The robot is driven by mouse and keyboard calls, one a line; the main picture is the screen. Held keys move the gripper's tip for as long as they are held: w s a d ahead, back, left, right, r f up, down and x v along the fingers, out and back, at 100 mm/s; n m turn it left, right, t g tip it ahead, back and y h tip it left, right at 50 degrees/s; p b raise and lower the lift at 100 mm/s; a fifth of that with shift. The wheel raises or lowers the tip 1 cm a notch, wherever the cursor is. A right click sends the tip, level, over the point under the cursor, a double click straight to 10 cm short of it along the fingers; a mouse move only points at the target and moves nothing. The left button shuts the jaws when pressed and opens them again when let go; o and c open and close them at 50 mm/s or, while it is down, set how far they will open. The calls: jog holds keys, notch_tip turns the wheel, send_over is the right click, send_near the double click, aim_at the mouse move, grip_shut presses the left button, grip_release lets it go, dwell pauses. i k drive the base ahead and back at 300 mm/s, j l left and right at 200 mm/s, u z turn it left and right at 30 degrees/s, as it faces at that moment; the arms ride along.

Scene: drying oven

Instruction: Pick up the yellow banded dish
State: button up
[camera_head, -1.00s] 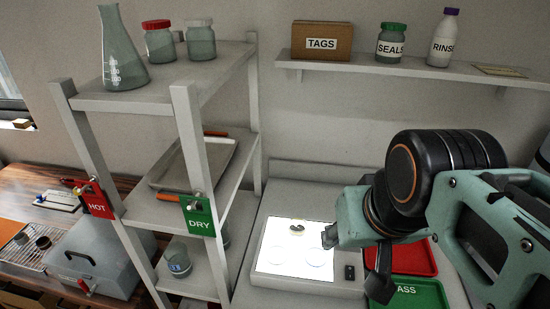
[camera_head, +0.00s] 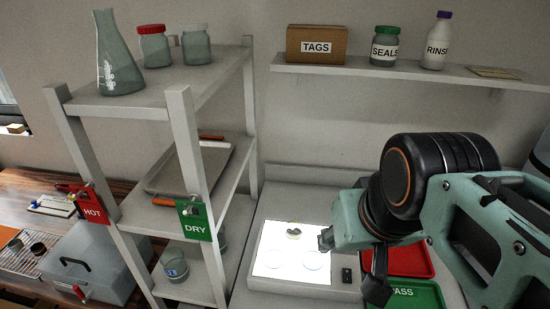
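A small dish (camera_head: 294,231) with dark contents and a faint yellowish edge lies near the back of the lit white panel (camera_head: 262,264). It looks like the yellow banded dish, but its band is too small to be sure. Two clear round dishes, one at left (camera_head: 276,260) and one at right (camera_head: 312,261), lie nearer the front of the panel.
A red tray (camera_head: 410,262) and a green tray (camera_head: 424,294) lie right of the panel, partly behind my arm. A shelf rack (camera_head: 190,150) stands at left with glassware and a metal tray. A wall shelf (camera_head: 390,69) holds a box and bottles.

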aim_at(293, 229)
jog(key=j+z, duration=0.3)
jog(key=z, duration=0.2)
jog(key=j+z, duration=0.3)
jog(key=z, duration=0.2)
jog(key=k+j+z, duration=0.1)
jog(key=j+z, duration=0.15)
jog(key=z, duration=0.25)
jog(key=k+j+z, duration=0.15)
jog(key=i+l+u, duration=0.2)
